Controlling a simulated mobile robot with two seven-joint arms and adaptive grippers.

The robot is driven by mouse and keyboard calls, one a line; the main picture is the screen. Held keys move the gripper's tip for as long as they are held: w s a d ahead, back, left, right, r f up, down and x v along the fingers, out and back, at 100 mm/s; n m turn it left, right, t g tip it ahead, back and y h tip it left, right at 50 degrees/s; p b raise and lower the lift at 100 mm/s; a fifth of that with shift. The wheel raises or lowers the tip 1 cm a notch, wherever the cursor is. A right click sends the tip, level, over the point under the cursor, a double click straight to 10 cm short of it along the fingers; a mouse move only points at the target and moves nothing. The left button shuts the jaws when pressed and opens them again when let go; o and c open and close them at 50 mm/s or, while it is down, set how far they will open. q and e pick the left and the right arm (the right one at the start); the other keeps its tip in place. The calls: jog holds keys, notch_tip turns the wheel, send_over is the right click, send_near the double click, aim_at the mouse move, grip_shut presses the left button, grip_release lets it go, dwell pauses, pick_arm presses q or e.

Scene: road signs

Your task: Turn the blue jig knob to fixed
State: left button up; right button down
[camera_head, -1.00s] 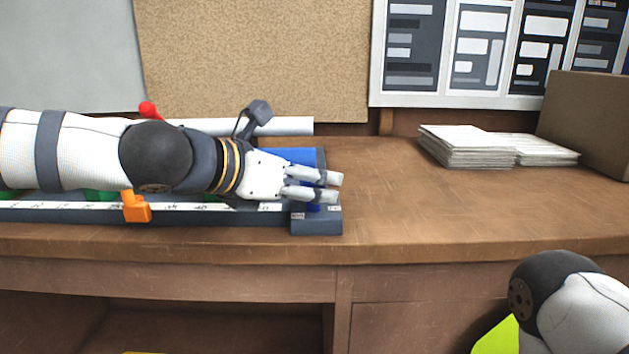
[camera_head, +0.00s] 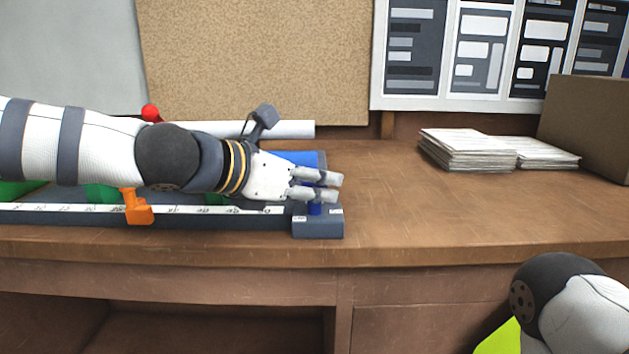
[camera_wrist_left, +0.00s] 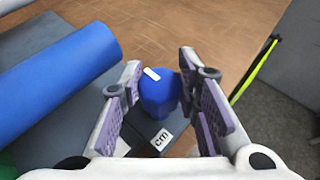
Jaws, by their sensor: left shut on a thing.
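The blue jig knob (camera_wrist_left: 158,95) stands upright at the right end of the dark grey jig (camera_head: 317,229), with a white mark on its top. In the head view only a little of the knob (camera_head: 315,209) shows below my fingers. My left gripper (camera_head: 333,187) reaches in from the left over the jig's end. In the left wrist view its two fingers stand on either side of the knob, closed on it. The letters "cm" show on a white label beside the knob. My right gripper is out of view; only part of the right arm shows at the lower right.
A blue cylinder (camera_wrist_left: 55,80) lies on the jig left of the knob. An orange stop (camera_head: 135,207) sits on the jig's white scale. A red knob (camera_head: 151,113) and a white roll (camera_head: 293,129) are behind. Paper stacks (camera_head: 465,150) and a cardboard box (camera_head: 590,125) stand right; the tabletop between is clear.

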pick_arm(q)
jog(key=shift+r+m+g+h, duration=0.1)
jog(key=shift+m+g+h, duration=0.2)
jog(key=shift+m+g, duration=0.35)
jog(key=shift+w+f+m+g+h, duration=0.15)
jog(key=shift+m+g+h, duration=0.2)
jog(key=shift+m+g, duration=0.25)
jog(key=shift+f+m+g+h, duration=0.15)
jog(key=shift+m+g+h, duration=0.2)
jog(key=shift+m+g, duration=0.2)
jog(key=m+g+h+b, duration=0.1)
jog(key=m+g, duration=0.1)
jog(key=g, duration=0.1)
jog(key=shift+f+m+b, duration=0.15)
jog(key=shift+m+b, duration=0.2)
jog(key=shift+m, duration=0.05)
jog(key=shift+m+g+b, duration=0.45)
jog(key=shift+m+g, duration=0.25)
jog(key=shift+g, duration=0.2)
jog(key=shift+r+m+g, duration=0.2)
jog(key=shift+m+g, duration=0.1)
jog(key=shift+g, duration=0.1)
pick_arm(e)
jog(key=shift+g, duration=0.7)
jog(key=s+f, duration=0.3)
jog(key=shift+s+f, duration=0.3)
pick_arm(q)
jog(key=o, duration=1.2)
jog(key=shift+r, duration=0.1)
